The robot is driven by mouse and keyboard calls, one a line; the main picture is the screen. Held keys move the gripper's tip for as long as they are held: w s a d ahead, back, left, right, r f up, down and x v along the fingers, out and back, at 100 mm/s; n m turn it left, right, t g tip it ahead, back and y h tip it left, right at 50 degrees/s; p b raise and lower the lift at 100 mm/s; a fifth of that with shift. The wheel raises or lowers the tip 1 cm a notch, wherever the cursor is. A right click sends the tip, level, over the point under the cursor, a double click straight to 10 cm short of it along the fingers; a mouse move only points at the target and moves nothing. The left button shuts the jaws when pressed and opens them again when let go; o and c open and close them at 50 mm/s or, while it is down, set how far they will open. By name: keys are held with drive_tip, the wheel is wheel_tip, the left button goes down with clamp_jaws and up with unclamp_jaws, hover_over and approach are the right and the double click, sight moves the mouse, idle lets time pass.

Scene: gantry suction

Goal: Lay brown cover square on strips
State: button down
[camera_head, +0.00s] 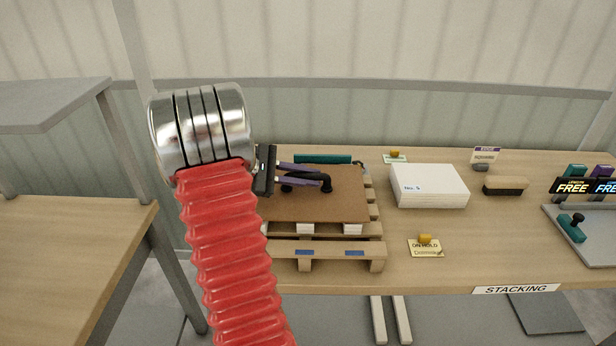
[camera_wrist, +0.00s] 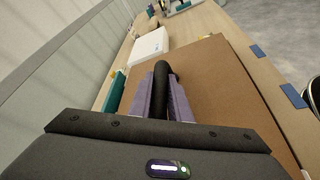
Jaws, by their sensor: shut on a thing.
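The brown cover (camera_head: 345,207) is a flat square sheet over the wooden pallet (camera_head: 340,250). White strip ends (camera_head: 352,228) show just under its front edge. Whether it rests on them or hangs slightly above, I cannot tell. My gripper (camera_head: 312,175) has purple fingers closed on a black handle (camera_head: 326,184) above the cover. In the wrist view the handle (camera_wrist: 161,85) stands between the fingers (camera_wrist: 163,100), and the cover (camera_wrist: 215,90) spreads to the right. The strips' far ends are hidden. My red-sleeved arm hides the cover's left side in the head view.
A teal bar (camera_head: 322,159) lies behind the pallet. Right of it on the table (camera_head: 470,260) are a white box (camera_head: 428,186), an on-hold sign (camera_head: 426,248), a brush (camera_head: 505,186) and a grey tray (camera_head: 596,250). A grey shelf unit (camera_head: 60,95) stands at left.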

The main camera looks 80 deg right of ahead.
drive_tip(key=shift+f, duration=0.25)
drive_tip(key=c, duration=1.6)
unclamp_jaws()
drive_tip(key=shift+o, duration=0.2)
drive_tip(key=shift+w, duration=0.1)
drive_tip(key=v, duration=1.2)
drive_tip(key=shift+w, duration=0.1)
drive_tip(key=shift+w+a+r, duration=0.2)
drive_tip(key=shift+w+a, duration=0.15)
drive_tip(key=shift+w, duration=0.25)
